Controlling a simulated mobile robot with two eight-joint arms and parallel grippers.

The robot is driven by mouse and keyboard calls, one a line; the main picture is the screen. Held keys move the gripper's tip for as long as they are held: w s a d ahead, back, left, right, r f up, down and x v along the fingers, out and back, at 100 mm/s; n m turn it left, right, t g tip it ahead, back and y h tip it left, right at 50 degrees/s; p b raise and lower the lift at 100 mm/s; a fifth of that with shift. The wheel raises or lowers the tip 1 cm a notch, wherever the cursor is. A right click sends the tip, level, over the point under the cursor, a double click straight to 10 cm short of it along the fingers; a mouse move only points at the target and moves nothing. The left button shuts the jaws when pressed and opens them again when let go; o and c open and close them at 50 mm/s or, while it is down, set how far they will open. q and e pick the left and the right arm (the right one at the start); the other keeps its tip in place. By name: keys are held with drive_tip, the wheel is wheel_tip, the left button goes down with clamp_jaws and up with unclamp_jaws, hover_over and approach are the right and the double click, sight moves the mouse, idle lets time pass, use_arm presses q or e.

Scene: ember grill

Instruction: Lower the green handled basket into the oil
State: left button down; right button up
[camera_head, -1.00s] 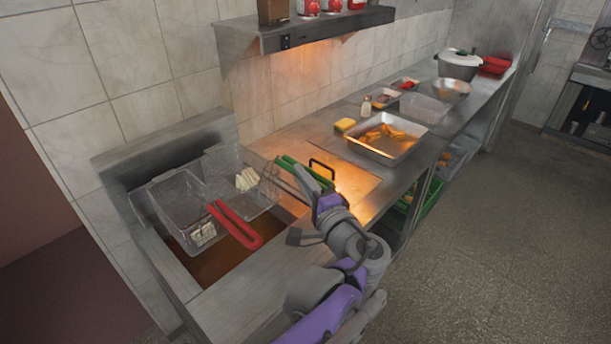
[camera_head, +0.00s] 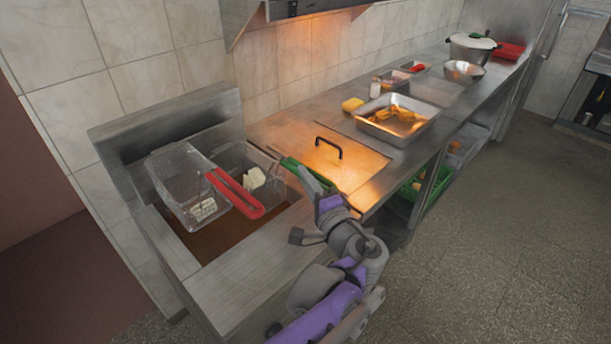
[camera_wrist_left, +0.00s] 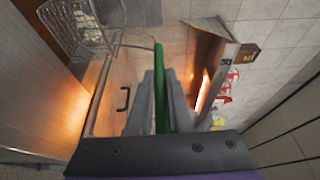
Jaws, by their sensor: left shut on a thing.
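The green handled basket (camera_head: 268,160) is a wire basket with white pieces (camera_head: 254,178) inside. It sits low in the fryer (camera_head: 212,247), to the right of the red handled basket (camera_head: 180,170). Whether its bottom is in the brown oil is hidden. My left gripper (camera_head: 312,185) is shut on the green handle (camera_head: 292,167). In the left wrist view the green handle (camera_wrist_left: 160,85) runs between the fingers (camera_wrist_left: 155,110), and wire mesh (camera_wrist_left: 75,28) shows at the upper left. My right gripper is not in view.
The red handle (camera_head: 235,193) slants across the fryer, close to the green basket. A metal lid with a black handle (camera_head: 328,148) lies on the counter to the right. A metal tray of food (camera_head: 397,118) stands beyond it. A shelf (camera_head: 300,10) overhangs the counter.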

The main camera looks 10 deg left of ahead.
use_arm(q)
wheel_tip(320, 180, down, 11)
drive_tip(key=b, duration=0.6)
drive_tip(key=shift+f+b, duration=0.75)
drive_tip(key=shift+f, duration=0.2)
drive_tip(key=shift+f+b, duration=0.35)
drive_tip(key=shift+f, duration=0.3)
drive_tip(key=c, duration=0.8)
unclamp_jaws()
drive_tip(key=shift+o, duration=0.2)
